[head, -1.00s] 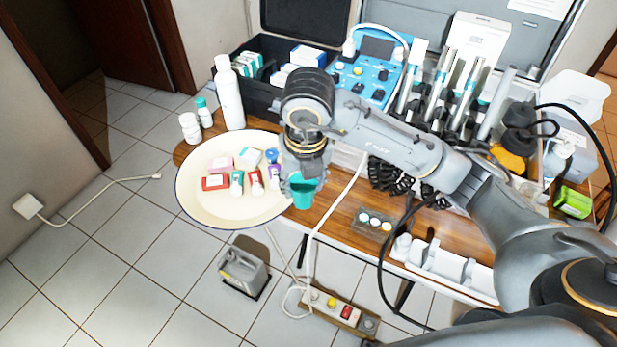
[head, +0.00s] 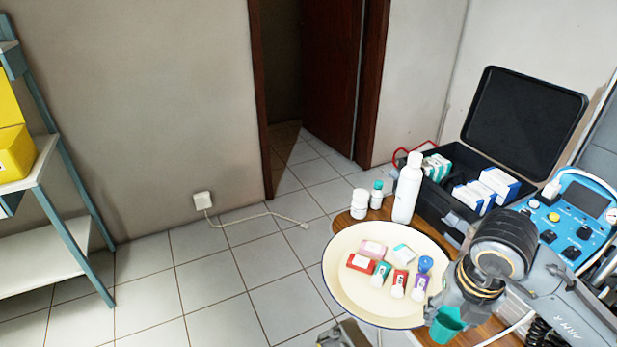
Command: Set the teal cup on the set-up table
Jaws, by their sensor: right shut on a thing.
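The teal cup (head: 446,325) is at the lower right of the head view, just right of the round cream tray (head: 350,285). My right gripper (head: 455,306) is shut on the cup from above, and its fingers are partly hidden by my own wrist. The cup is over the wooden table (head: 487,330); I cannot tell whether its base touches the wood.
The tray holds small boxes, tubes and a blue-capped bottle. A white bottle (head: 407,188) and small jars stand behind it. An open black case (head: 433,200) and a blue control unit (head: 570,225) are at the right.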

